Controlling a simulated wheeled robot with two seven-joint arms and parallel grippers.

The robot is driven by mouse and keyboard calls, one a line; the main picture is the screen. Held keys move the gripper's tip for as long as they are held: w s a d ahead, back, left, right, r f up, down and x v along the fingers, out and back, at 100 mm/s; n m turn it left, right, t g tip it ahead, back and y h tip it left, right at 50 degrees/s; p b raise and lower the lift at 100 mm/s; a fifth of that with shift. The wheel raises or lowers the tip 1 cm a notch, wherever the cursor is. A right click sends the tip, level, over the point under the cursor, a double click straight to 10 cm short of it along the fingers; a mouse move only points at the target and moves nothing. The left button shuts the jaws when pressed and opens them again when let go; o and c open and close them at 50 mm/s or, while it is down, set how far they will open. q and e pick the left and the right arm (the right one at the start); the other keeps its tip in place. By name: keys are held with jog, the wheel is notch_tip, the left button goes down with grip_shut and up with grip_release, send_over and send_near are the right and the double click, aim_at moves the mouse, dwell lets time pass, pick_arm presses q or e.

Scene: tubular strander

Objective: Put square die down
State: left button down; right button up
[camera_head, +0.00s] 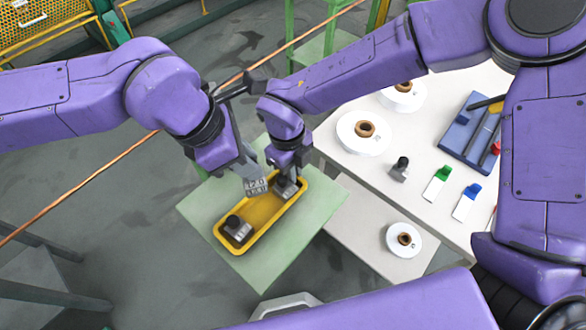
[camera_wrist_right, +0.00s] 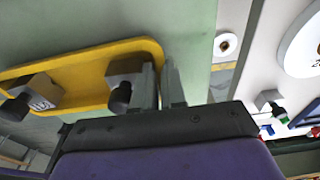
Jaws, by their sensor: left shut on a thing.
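My left gripper (camera_head: 252,174) is shut on a small grey block with lettering on its face, the square die (camera_head: 257,186). It is held over the yellow tray (camera_head: 222,238), near the tray's upper edge; whether it touches the tray is hard to tell. My right gripper (camera_head: 289,165) is at the tray's right end, beside a grey die with a black knob (camera_head: 287,188). In the right wrist view the right fingers (camera_wrist_right: 161,84) stand slightly apart, next to that die (camera_wrist_right: 127,78). Another grey die with a black knob (camera_head: 238,230) sits in the tray's near end.
The tray rests on a pale green table (camera_head: 262,272). A white table (camera_head: 340,185) at the right holds white spools (camera_head: 362,133), a small grey die (camera_head: 400,169), green and blue tags and a blue tray (camera_head: 462,142). A copper-coloured rod (camera_head: 100,172) crosses behind.

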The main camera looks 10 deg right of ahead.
grip_shut()
pick_arm(q)
jog(key=s+d+f+m+g, duration=0.1)
jog(key=s+d+f+m, duration=0.1)
jog(key=s+d+f, duration=0.4)
jog(key=s+d+f+m, duration=0.25)
jog(key=s+d, duration=0.25)
jog(key=s, duration=0.4)
jog(key=n, duration=0.2)
send_over(261, 207)
jog(key=shift+f+m, duration=0.25)
jog(key=shift+f, duration=1.35)
